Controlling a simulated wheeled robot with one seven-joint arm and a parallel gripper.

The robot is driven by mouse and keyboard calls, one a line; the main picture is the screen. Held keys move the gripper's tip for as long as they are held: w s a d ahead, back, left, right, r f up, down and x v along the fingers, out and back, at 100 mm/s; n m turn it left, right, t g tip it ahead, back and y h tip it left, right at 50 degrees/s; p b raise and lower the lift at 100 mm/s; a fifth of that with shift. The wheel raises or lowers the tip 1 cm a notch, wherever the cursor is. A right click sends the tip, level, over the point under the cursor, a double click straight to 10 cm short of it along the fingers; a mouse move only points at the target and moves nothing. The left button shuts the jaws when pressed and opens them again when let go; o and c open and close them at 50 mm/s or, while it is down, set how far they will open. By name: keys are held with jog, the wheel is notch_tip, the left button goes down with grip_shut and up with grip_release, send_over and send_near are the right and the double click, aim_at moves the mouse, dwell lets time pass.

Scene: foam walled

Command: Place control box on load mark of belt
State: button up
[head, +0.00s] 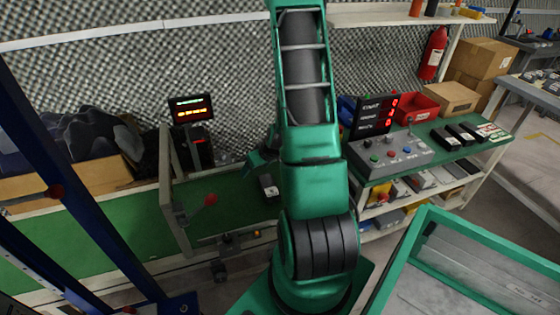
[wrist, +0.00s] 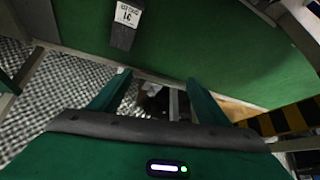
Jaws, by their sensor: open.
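A dark control box (head: 268,186) with a white label lies on the green belt (head: 225,192), left of my arm. In the wrist view the box (wrist: 124,30) is at the top, its label upside down, on the green belt surface (wrist: 205,40). My gripper (wrist: 155,92) is open, with nothing between its fingers. The box is apart from the fingers, beyond their tips in the wrist view. In the head view my gripper (head: 262,163) is partly hidden by my arm, close above the box. I cannot make out a load mark on the belt.
Several similar dark boxes (head: 466,132) lie on a green bench at right, near a grey button panel (head: 392,153) and a red bin (head: 416,106). A metal frame (head: 176,190) stands over the belt. A green-rimmed container (head: 405,250) is at front right.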

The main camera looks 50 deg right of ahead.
jog(key=s+a+r+m+g, duration=0.1)
jog(key=s+a+r, duration=0.3)
jog(key=s+r, duration=0.4)
jog(key=s+a+r+m+g+y, duration=0.1)
jog(key=s+a+r+g, duration=0.2)
jog(key=s+a+r, duration=0.2)
jog(key=s+a+r+m+g, duration=0.1)
jog(key=s+a+r, duration=0.4)
jog(key=s+r, duration=0.6)
notch_tip(320, 180, up, 3)
jog(key=shift+a+f+g, duration=0.2)
jog(key=shift+a+g, duration=0.05)
jog(key=shift+g, duration=0.45)
